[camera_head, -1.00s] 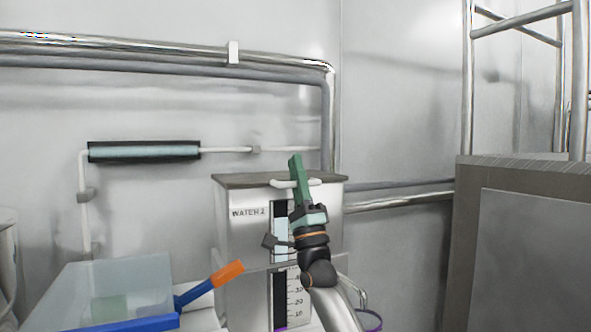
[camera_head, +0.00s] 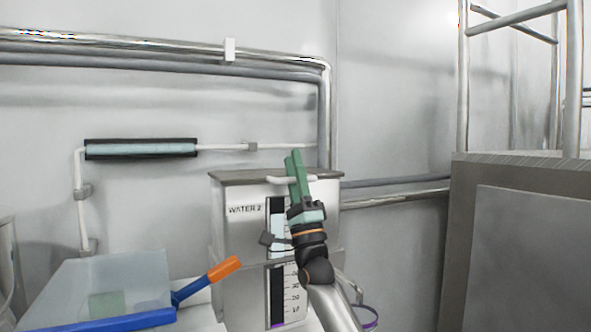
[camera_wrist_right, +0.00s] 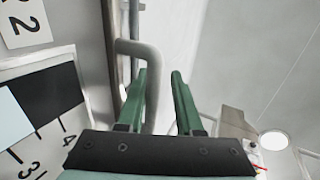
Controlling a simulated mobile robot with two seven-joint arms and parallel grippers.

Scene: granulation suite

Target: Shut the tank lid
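The tank (camera_head: 235,230) is a pale metal box labelled WATER 2, with a level scale on its front. Its dark flat lid (camera_head: 235,177) lies level across the top, with no clear gap visible. A pale bar handle (camera_head: 275,180) sticks out at the lid's front edge. My right gripper (camera_head: 295,165) has green fingers pointing up at this handle and hides part of it. In the right wrist view the fingers (camera_wrist_right: 160,85) are apart, and the handle (camera_wrist_right: 150,60) runs between them, close to the left finger. My left gripper is out of view.
A translucent bin (camera_head: 110,285) with a blue edge stands left of the tank, beside a blue tool with an orange grip (camera_head: 224,269). Pipes (camera_head: 150,50) run along the wall. A grey cabinet (camera_head: 530,240) with metal rails above stands at right.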

